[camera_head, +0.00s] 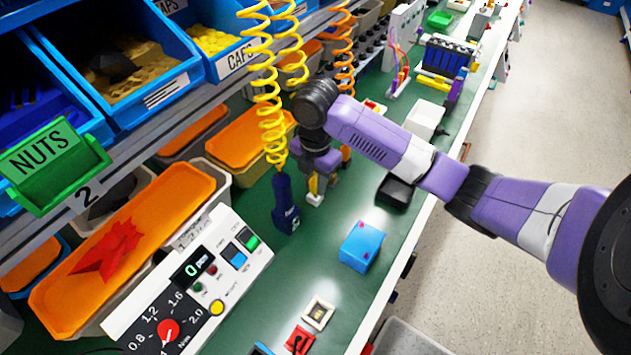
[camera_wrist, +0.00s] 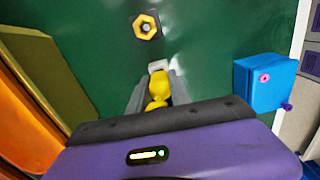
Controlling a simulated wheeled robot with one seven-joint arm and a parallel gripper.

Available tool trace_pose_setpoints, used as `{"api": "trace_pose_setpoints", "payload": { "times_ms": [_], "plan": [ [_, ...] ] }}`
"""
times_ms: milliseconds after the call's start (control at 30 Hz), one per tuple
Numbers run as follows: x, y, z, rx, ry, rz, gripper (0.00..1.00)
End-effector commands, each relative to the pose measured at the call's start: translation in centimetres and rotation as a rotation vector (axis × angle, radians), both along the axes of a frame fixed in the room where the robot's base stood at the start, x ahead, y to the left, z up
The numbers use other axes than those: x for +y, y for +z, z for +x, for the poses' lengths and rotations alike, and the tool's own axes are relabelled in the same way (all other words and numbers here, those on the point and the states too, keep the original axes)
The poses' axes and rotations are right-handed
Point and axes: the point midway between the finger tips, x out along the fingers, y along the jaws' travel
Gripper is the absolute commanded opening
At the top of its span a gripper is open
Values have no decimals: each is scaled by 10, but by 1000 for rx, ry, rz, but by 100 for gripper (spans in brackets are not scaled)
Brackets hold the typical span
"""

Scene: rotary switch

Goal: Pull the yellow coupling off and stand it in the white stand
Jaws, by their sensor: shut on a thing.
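My gripper (camera_head: 315,190) points down over the green bench and is shut on the yellow coupling (camera_wrist: 158,86). In the wrist view the coupling lies between my two grey fingers, and my gripper (camera_wrist: 158,78) covers its sides. A small white piece (camera_wrist: 158,65) shows at the coupling's far end. I cannot tell whether it touches the coupling or is the stand. A yellow hexagonal piece with a pale centre (camera_wrist: 146,26) is on the bench beyond my fingertips. My arm hides that place in the head view. I cannot identify the white stand for sure.
A blue block (camera_head: 360,247) sits to the right of my gripper. A dark blue tool (camera_head: 286,205) hangs on a yellow coil close at left. A white control panel (camera_head: 205,285), a white square piece (camera_head: 318,313) and orange bins (camera_head: 130,240) are nearer.

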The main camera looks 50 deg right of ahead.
Motion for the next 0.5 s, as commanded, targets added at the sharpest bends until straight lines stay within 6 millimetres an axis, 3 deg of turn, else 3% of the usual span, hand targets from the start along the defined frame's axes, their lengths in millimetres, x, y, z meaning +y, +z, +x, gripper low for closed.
{"api": "trace_pose_setpoints", "payload": {
  "times_ms": [500],
  "plan": [
    [0,-5,0,0,0,0,0]
  ]
}}
